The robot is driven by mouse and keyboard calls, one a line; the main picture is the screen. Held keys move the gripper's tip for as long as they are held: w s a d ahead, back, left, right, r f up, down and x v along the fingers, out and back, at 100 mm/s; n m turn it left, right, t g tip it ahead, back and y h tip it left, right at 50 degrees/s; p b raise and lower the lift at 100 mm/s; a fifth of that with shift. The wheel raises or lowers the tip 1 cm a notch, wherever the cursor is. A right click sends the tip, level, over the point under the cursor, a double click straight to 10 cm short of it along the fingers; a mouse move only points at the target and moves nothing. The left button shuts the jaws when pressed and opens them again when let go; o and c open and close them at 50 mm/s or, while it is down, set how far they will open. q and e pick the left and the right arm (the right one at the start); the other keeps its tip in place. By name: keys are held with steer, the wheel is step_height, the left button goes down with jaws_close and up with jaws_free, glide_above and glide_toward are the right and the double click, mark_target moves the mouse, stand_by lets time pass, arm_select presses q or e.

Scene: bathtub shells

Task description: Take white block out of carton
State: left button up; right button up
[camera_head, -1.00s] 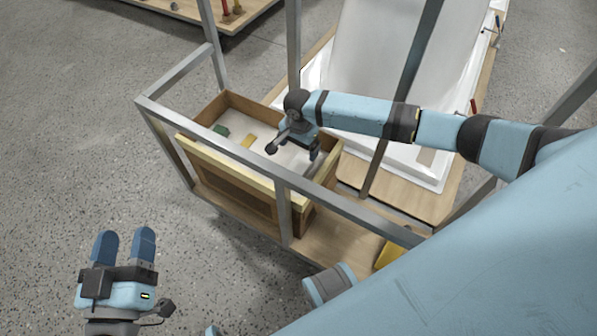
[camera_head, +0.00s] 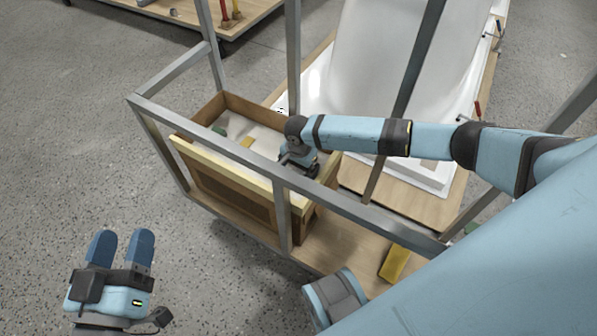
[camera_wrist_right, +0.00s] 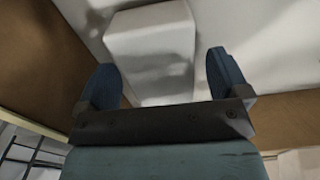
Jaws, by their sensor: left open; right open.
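The white block (camera_wrist_right: 152,45) lies in the carton and fills the space between and beyond the fingers in the right wrist view. In the head view I cannot make it out behind my right gripper. The carton (camera_head: 235,187) is an open brown box with a pale inside, standing in the metal frame. My right gripper (camera_wrist_right: 165,82) is open and down inside the carton, its fingers on either side of the near part of the block; I cannot tell whether they touch it. It also shows in the head view (camera_head: 300,170). My left gripper (camera_head: 121,245) is open and empty above the floor.
Another yellow block (camera_head: 394,263) lies on the wooden shelf at right. A white bathtub shell (camera_head: 375,70) stands behind.

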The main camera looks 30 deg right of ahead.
steer(key=c, duration=1)
steer(key=shift+r, duration=0.15)
